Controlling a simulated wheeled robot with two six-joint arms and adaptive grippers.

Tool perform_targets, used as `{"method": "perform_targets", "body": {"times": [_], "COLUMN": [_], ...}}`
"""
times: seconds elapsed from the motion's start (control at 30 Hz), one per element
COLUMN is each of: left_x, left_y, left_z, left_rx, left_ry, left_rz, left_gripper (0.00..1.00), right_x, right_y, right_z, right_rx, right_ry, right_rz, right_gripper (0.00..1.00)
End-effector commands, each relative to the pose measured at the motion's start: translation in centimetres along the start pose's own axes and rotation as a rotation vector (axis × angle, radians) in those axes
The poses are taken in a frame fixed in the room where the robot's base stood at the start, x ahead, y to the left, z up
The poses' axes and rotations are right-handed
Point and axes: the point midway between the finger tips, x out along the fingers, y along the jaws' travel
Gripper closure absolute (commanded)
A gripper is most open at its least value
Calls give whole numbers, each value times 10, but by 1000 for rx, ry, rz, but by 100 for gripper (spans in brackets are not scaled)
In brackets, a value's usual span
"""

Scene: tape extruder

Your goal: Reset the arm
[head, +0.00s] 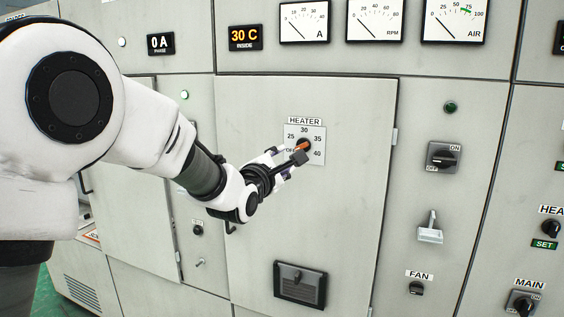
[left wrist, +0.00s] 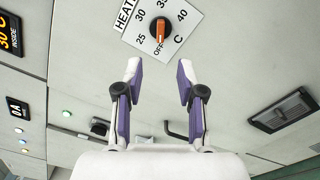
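My left arm comes in from the left in the head view. Its gripper (head: 287,160) is in front of the heater dial plate (head: 318,133) and partly covers its lower left. In the left wrist view the two fingers of this gripper (left wrist: 158,75) are apart with nothing between them. The orange-handled heater knob (head: 303,146) also shows in the left wrist view (left wrist: 160,32), beyond the fingertips and apart from them. Its orange bar lies roughly in line with the OFF mark; I cannot tell which end points. My right gripper is not in view.
The grey cabinet door (head: 250,110) carries the dial and a black recessed latch (head: 300,285). To the right are an ON/OFF switch (head: 442,156), a light-coloured lever (head: 430,230) and a fan knob (head: 416,288). Gauges (head: 374,20) line the top. A temperature display (head: 245,38) reads 30 C.

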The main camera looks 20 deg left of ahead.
Motion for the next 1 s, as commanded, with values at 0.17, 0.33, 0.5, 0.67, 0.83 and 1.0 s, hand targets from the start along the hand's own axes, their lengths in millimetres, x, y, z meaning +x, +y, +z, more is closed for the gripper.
{"method": "perform_targets", "body": {"times": [0.17, 0.33, 0.5, 0.67, 0.83, 1.0], "left_x": [0, 1, 12, 4, -53, -149], "left_y": [0, -2, -59, -178, -304, -411], "left_z": [0, -2, -35, -106, -179, -239], "left_rx": [0, 0, -5, -18, 8, 188], "left_ry": [0, 2, 54, 171, 305, 371], "left_rz": [0, -4, -92, -287, -530, -827], "left_gripper": [61, 61, 61, 61, 61, 61], "right_x": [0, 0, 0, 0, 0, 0], "right_y": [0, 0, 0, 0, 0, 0], "right_z": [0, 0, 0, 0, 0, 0], "right_rx": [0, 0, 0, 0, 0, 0], "right_ry": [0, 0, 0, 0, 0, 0], "right_rz": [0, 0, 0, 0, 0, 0], "right_gripper": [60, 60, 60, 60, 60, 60]}}
